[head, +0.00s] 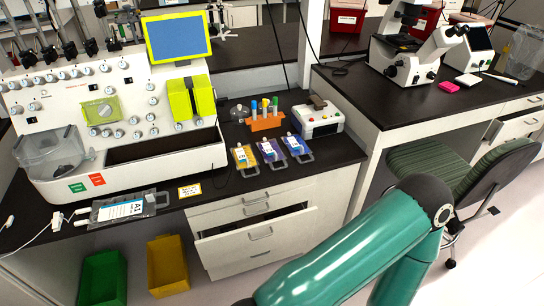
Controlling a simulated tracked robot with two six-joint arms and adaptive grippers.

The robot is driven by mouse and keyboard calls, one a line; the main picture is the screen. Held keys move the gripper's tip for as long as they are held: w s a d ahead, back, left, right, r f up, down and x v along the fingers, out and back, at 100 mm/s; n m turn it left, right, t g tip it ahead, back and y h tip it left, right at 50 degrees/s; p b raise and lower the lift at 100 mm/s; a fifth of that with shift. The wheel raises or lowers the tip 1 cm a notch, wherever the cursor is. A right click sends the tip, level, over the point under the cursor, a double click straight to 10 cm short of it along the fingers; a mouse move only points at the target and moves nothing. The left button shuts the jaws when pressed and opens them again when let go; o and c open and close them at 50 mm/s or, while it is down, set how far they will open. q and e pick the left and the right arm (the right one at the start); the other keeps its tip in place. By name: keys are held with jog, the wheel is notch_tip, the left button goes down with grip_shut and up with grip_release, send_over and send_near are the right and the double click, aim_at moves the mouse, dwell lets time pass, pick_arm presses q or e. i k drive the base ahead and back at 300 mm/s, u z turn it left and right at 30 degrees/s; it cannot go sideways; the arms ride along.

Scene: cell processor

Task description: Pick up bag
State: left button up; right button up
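A clear bag (157,201) with a white label lies flat near the front edge of the black bench, below the white processor. Three small bags lie side by side further right on the bench: a yellow one (244,157), a purple one (270,151) and a blue one (296,146). Each has a white label. The frame does not show which bag is meant. None of the bags is held. Teal links of my arm cross the lower right, but neither of my grippers shows.
The white cell processor (125,70) with a screen (180,37) fills the bench's left. Behind the small bags stand an orange tube rack (266,123) and a white device (318,118). A drawer (254,222) under the bench is open. A green chair (430,165) stands right; bins stand lower left.

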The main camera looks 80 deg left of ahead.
aim_at(244, 158)
jog(key=z, duration=0.2)
jog(key=i, duration=0.8)
jog(key=u, duration=1.95)
jog(key=i, duration=0.3)
jog(key=u, duration=2.1)
jog(key=k, duration=0.4)
jog(key=u, duration=0.5)
jog(key=i, duration=1.55)
jog(key=z, duration=0.45)
